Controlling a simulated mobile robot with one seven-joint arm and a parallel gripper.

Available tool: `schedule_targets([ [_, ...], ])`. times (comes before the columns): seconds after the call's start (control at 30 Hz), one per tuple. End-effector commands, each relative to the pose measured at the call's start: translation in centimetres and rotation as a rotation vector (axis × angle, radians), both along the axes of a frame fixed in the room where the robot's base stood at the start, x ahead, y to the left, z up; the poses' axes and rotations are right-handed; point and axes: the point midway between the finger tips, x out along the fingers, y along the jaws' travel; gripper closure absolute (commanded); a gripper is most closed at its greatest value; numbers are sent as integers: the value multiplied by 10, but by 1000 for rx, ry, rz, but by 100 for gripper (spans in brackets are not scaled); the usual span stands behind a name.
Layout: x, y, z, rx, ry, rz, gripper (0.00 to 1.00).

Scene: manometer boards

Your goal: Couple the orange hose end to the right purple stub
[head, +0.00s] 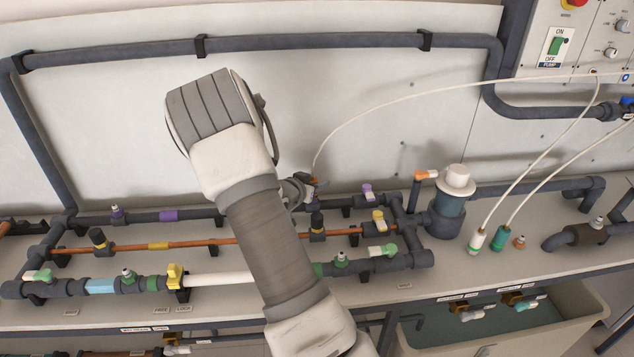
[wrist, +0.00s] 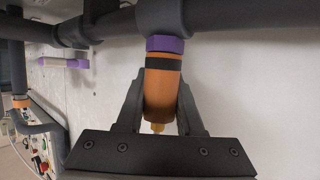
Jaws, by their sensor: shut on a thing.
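The orange hose end (wrist: 162,88), with a black band, is held between the two fingers of my gripper (wrist: 160,105) in the wrist view. Its top meets the purple stub collar (wrist: 165,45) under the grey pipe, roughly in line; I cannot tell whether it is seated or locked. In the head view my arm hides most of the gripper (head: 297,188). The orange hose end (head: 314,181) shows as a small patch there, with a bit of the right purple stub (head: 314,197) beneath. The left purple stub (head: 117,212) stands free on the same pipe.
A white hose (head: 400,98) arcs from the hose end to the panel at the right. White (head: 477,240) and green (head: 501,238) hose ends stand on the bench. The wall behind is close.

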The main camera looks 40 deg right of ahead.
Motion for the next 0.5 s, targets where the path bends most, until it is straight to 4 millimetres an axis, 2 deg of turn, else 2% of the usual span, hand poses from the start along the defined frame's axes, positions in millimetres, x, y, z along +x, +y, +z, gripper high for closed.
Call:
schedule_targets([
  [0.47, 0, 0, -4, 1, 2, 0, 100],
  [0.5, 0, 0, -4, 1, 2, 0, 59],
])
